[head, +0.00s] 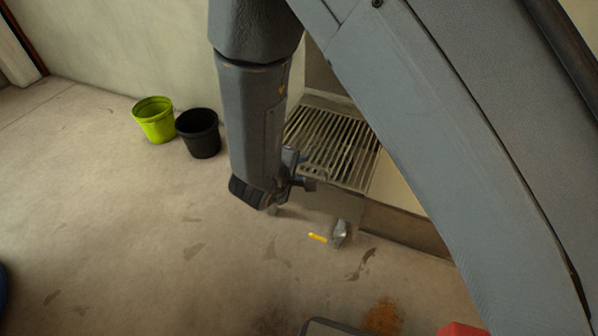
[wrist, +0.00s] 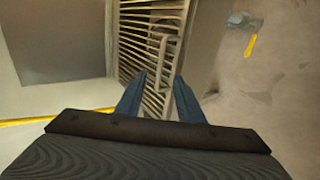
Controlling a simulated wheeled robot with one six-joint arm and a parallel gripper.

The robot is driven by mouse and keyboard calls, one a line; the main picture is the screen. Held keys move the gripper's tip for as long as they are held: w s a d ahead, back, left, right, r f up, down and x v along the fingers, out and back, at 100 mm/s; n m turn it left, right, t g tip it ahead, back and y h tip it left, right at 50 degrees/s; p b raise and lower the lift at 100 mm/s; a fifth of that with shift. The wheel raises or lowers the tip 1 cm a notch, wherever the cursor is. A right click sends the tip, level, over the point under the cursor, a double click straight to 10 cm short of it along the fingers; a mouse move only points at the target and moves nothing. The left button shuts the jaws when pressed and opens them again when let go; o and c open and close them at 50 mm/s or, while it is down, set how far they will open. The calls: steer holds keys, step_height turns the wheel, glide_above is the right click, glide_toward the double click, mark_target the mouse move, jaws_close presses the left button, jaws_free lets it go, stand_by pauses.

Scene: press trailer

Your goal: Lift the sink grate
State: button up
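The sink grate (head: 340,143) is a grid of pale metal bars over a low basin by the wall, partly hidden by my arm in the head view. In the wrist view the grate (wrist: 135,45) lies beyond my fingers, with a loop-like bar (wrist: 166,50) near its right edge. My gripper (head: 304,184) is by the near edge of the grate in the head view. In the wrist view my gripper (wrist: 160,78) has its two blue-grey fingers apart, with nothing held between them. Whether the fingertips touch the grate I cannot tell.
A lime-green bucket (head: 154,121) and a black bucket (head: 200,134) stand by the wall at the left. A grey tap-like piece with a yellow lever (head: 318,238) is on the floor in front of the basin. The floor at the left is mostly clear.

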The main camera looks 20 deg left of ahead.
mark_target(309, 165)
steer(key=b+x, duration=0.5)
steer(key=shift+w+f+b, duration=0.25)
steer(key=shift+f+b, duration=0.05)
steer(key=shift+b, duration=0.1)
steer(key=shift+p+x, duration=0.4)
steer(key=shift+x, duration=1.7)
steer(key=shift+w, duration=0.1)
steer(key=shift+w+d+f, duration=0.1)
steer(key=shift+d+f, duration=0.05)
steer(key=shift+f, duration=0.05)
steer(key=c, duration=0.8)
steer(key=shift+r, duration=0.1)
jaws_close()
